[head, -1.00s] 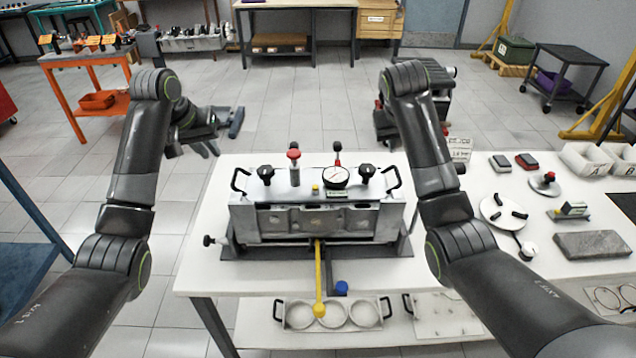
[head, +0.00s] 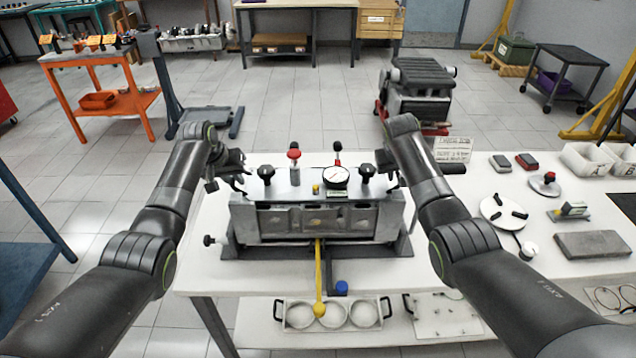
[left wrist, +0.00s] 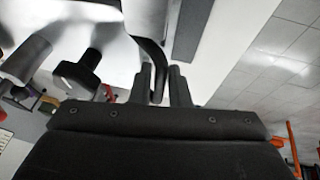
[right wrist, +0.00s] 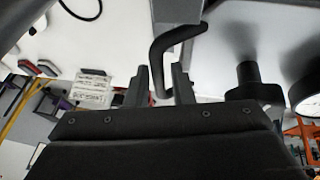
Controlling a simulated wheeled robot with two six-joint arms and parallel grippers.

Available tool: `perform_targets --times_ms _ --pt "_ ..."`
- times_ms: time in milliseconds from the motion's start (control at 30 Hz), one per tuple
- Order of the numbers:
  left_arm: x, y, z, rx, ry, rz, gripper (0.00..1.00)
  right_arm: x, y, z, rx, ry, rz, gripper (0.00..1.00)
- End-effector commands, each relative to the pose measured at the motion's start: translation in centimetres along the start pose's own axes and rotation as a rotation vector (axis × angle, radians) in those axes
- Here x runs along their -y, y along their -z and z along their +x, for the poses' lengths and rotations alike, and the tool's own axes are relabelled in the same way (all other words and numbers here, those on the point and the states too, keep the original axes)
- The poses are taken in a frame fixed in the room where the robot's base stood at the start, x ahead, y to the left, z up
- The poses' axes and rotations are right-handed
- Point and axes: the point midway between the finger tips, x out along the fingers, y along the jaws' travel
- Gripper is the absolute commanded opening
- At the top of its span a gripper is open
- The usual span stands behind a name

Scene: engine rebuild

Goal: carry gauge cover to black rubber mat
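The gauge cover (head: 299,190) is a flat metal plate with a dial gauge, black knobs, a red-topped post and a black handle at each end. It lies on top of the grey engine block (head: 318,222). My left gripper (head: 235,170) is at its left handle; in the left wrist view that handle (left wrist: 157,88) stands between the two fingers, with narrow gaps. My right gripper (head: 392,173) is at the right handle, which shows between the fingers in the right wrist view (right wrist: 163,50). A dark flat patch (head: 624,204) at the right edge may be the black rubber mat.
The white table (head: 470,235) also holds a round white plate (head: 503,210), a grey slab (head: 592,244) and white bins (head: 588,160) to the right. A yellow-ended rod (head: 319,280) sticks out at the front. A sign (head: 452,150) stands behind my right arm.

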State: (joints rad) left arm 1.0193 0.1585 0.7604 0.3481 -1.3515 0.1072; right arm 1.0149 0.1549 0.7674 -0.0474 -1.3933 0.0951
Motion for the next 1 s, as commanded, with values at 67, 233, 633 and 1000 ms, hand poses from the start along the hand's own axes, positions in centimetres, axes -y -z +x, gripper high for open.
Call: perform_targets --times_ms 67,233,633,1000 --pt "-0.03 0.00 0.27 0.000 0.000 0.000 0.16 -0.02 -0.04 0.28 0.001 0.000 0.000 0.21" --pt "-0.03 -0.02 0.45 -0.001 0.000 0.001 0.16 -0.02 -0.01 0.44 -0.001 0.000 0.000 0.21" --pt "-0.03 -0.01 0.42 -0.001 0.000 0.001 0.00 -0.01 -0.02 0.42 0.000 0.000 0.000 0.00" --pt "-0.01 -0.01 0.40 0.000 0.000 0.001 0.00 0.00 -0.03 0.41 0.000 0.000 0.000 0.00"
